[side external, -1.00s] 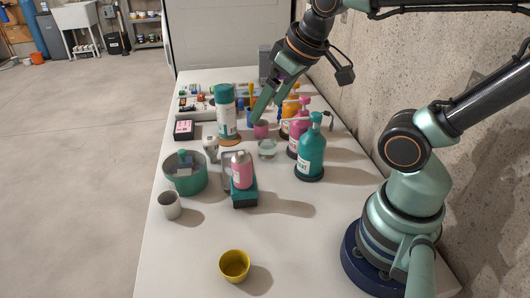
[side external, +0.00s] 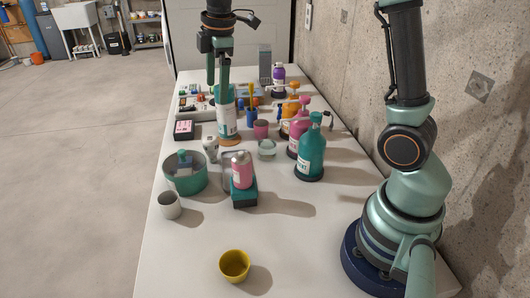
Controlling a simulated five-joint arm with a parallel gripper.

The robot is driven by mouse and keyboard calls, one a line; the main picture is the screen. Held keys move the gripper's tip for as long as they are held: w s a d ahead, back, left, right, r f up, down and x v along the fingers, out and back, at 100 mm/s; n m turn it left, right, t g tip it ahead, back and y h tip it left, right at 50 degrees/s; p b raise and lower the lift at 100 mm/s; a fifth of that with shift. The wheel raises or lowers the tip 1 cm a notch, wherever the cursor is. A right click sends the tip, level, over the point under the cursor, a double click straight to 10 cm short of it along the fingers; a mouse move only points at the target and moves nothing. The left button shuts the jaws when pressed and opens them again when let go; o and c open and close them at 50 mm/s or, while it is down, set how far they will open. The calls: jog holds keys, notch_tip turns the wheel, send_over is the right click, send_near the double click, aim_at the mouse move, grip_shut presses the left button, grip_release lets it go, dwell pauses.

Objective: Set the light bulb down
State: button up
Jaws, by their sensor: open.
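My gripper (side external: 217,88) points down at the far left part of the table, its green fingers apart. It overlaps the top of a tall white-and-teal can (side external: 227,122) in this view; I cannot tell whether they touch. No bulb shows between the fingers. I cannot pick out the light bulb for certain. A small whitish rounded object (side external: 210,149) stands in front of the can, too small to identify.
A green round tub (side external: 184,182), a grey cup (side external: 169,205) and a pink bottle (side external: 242,170) stand nearer. A teal pump bottle (side external: 311,150) stands at right, with more bottles behind. A yellow cup (side external: 235,265) is in front. The near table (side external: 290,235) is mostly clear.

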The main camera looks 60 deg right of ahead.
aim_at(210, 138)
jog(key=w+d+f+n+g, duration=0.1)
jog(key=w+f+n+g, duration=0.1)
jog(key=w+f+n, duration=0.4)
jog(key=shift+w+d+f, duration=0.4)
jog(key=shift+w+f, duration=0.05)
jog(key=shift+f, duration=0.75)
notch_tip(210, 138, down, 12)
jog(key=shift+f, duration=0.1)
jog(key=c, duration=1.5)
jog(key=shift+o, duration=0.2)
jog(key=shift+w+d, duration=0.15)
jog(key=shift+w, duration=1.55)
jog(key=shift+w+d, duration=0.15)
jog(key=shift+w, duration=1.55)
